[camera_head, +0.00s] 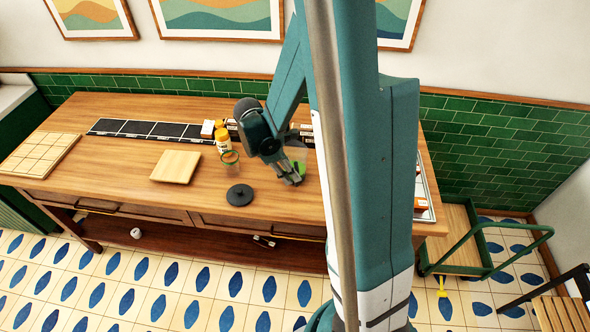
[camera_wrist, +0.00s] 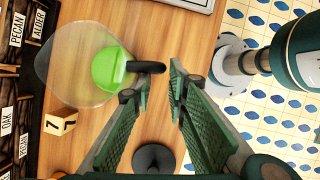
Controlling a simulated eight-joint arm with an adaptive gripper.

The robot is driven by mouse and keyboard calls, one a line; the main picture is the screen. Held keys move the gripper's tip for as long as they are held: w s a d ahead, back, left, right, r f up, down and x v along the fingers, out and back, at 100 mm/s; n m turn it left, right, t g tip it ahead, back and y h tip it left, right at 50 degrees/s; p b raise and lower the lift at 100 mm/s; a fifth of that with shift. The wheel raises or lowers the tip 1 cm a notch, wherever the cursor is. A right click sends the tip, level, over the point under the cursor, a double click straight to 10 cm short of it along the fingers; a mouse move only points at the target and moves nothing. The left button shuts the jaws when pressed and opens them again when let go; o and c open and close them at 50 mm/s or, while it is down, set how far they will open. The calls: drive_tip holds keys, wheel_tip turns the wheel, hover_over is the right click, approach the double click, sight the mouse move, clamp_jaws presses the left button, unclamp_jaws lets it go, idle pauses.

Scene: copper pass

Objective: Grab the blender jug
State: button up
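The blender jug (camera_wrist: 68,72) shows in the wrist view at the upper left as a clear, round body with a bright green part and a dark handle (camera_wrist: 150,67) pointing right. In the head view only a green bit of the jug (camera_head: 299,167) shows beside my gripper (camera_head: 294,178), which hides much of it. In the wrist view my gripper (camera_wrist: 160,78) is open, its two green fingers apart. The handle's end lies at the gap between the fingertips, close to the left one. I cannot tell whether they touch.
A round black disc (camera_head: 239,195) lies on the wooden table (camera_head: 120,180), left of my gripper. A clear container (camera_head: 230,158), a yellow-capped bottle (camera_head: 222,140) and a wooden board (camera_head: 176,167) stand farther left. A block marked 7 (camera_wrist: 60,122) is near the jug.

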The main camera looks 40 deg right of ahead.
drive_tip(key=shift+x, duration=2.3)
clamp_jaws()
